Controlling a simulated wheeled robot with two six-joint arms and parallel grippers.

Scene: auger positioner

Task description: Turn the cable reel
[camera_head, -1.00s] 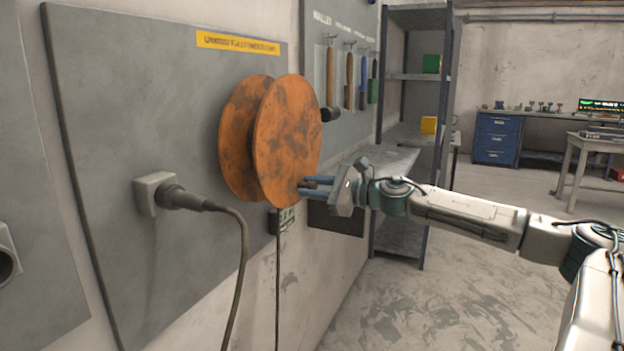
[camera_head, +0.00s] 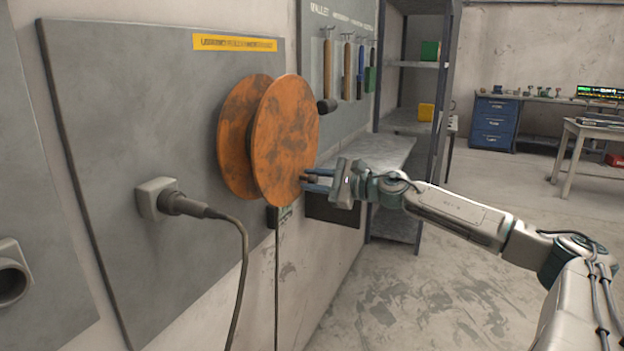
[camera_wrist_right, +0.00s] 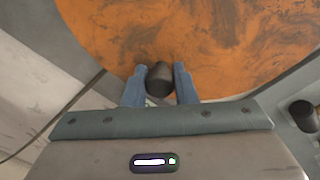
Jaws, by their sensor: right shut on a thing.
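The cable reel (camera_head: 285,140) is an orange, worn double disc mounted on the grey wall panel (camera_head: 120,110). In the right wrist view its orange face (camera_wrist_right: 190,40) fills the upper part. A dark round handle (camera_wrist_right: 159,78) stands out near the disc's edge. My right gripper (camera_head: 312,180) is at the lower right edge of the reel, its blue fingers on both sides of the handle. In the right wrist view the right gripper (camera_wrist_right: 160,85) is shut on this handle. My left gripper is not in view.
A grey plug (camera_head: 180,203) with a hanging cable sits in a socket left of the reel. Mallets (camera_head: 328,75) hang on a board behind it. A metal shelf (camera_head: 400,120) stands beyond my right arm. The floor at lower right is clear.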

